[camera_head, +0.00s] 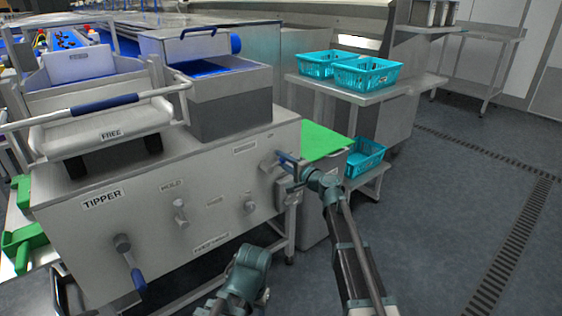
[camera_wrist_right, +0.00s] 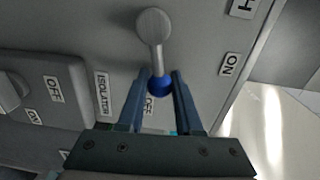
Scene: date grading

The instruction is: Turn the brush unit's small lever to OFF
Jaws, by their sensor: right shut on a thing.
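In the right wrist view the small lever has a round grey pivot (camera_wrist_right: 153,25), a short grey stem and a blue knob (camera_wrist_right: 160,84). It points down toward an OFF label (camera_wrist_right: 150,105), partly hidden by my finger. An ON label (camera_wrist_right: 230,65) is to the right. My right gripper (camera_wrist_right: 161,82) is shut on the blue knob, one finger on each side. In the head view my right gripper (camera_head: 287,160) is at the right end of the machine's front panel; the lever is not clear there. My left gripper is not visible.
An ISOLATOR label (camera_wrist_right: 102,95) and another switch with an OFF label (camera_wrist_right: 54,89) lie left of the lever. The panel carries a TIPPER lever (camera_head: 132,268) and small knobs. A green surface (camera_head: 322,140) and turquoise baskets (camera_head: 366,76) are behind. Open floor (camera_head: 450,210) is at right.

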